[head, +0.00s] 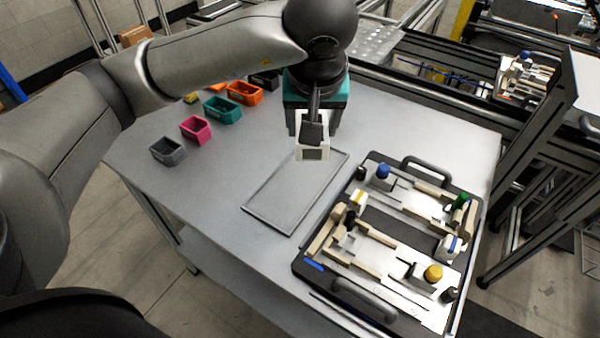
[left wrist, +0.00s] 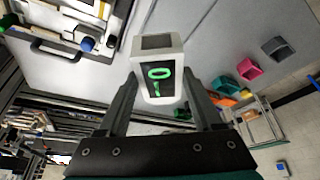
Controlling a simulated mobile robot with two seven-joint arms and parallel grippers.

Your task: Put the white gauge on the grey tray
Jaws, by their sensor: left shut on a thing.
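The white gauge (left wrist: 158,68) is a small white block with a dark face and green markings in the left wrist view. My left gripper (left wrist: 163,98) is shut on it, with one dark finger on each side. In the head view the gauge (head: 313,149) hangs below my left gripper (head: 312,130), over or just behind the far end of the grey tray (head: 268,208). The tray is a flat, thin-rimmed rectangle on the table, and its visible surface is empty. The exact height of the gauge above it is hard to tell. My right gripper is in neither view.
A black pallet fixture (head: 301,266) with handles, beige blocks and coloured knobs lies right of the tray. Small bins stand at the table's left and back: grey (head: 168,151), pink (head: 196,129), teal (head: 222,108), orange (head: 244,93). Bare table lies left of the tray.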

